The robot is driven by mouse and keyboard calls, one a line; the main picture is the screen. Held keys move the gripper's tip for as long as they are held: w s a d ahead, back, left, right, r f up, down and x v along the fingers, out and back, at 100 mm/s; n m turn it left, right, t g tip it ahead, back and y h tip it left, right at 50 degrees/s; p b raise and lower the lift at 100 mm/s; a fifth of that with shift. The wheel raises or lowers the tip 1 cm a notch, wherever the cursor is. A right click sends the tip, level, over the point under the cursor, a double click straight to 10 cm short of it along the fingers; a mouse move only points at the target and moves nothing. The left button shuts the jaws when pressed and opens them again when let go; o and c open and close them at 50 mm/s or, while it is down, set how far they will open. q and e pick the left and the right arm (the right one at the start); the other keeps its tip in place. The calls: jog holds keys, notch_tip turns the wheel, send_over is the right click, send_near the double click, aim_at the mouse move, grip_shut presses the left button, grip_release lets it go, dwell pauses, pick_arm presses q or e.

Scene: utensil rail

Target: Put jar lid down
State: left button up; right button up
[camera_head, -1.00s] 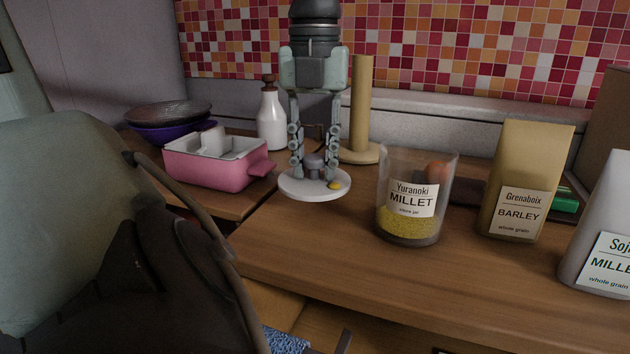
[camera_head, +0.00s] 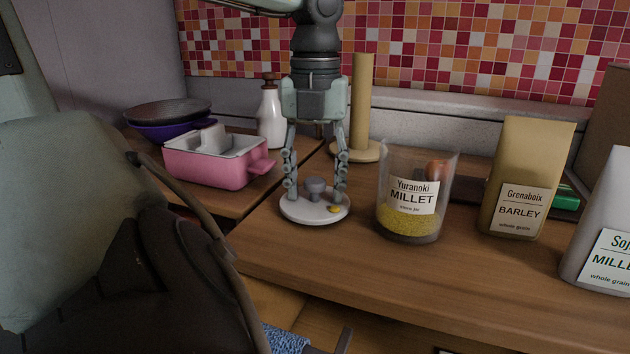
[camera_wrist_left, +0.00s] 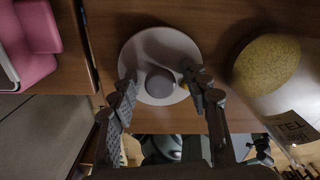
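The jar lid (camera_head: 302,211) is a round white disc with a grey knob (camera_head: 315,187) and a small yellow spot. It appears to lie flat on the wooden counter, left of the millet jar (camera_head: 409,212). The jar is clear, uncovered and partly filled with yellow grain. My left gripper (camera_head: 314,192) points down over the lid, its fingers apart on either side of the knob. In the left wrist view, gaps show between the knob (camera_wrist_left: 160,83) and both fingers; the lid (camera_wrist_left: 150,42) lies below them. My right gripper is not in view.
A pink container (camera_head: 205,172) and a white bottle (camera_head: 270,118) stand left of the lid. A wooden paper-towel post (camera_head: 362,105) stands behind. A barley bag (camera_head: 527,165) and a white millet bag (camera_head: 605,225) are right. The counter front (camera_head: 400,285) is clear.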

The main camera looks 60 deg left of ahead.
aim_at(315, 180)
pick_arm(q)
jog(key=shift+r, duration=0.1)
jog(key=shift+r, duration=0.25)
notch_tip(315, 180, up, 12)
jog(key=p, duration=0.1)
jog(key=shift+f, duration=0.25)
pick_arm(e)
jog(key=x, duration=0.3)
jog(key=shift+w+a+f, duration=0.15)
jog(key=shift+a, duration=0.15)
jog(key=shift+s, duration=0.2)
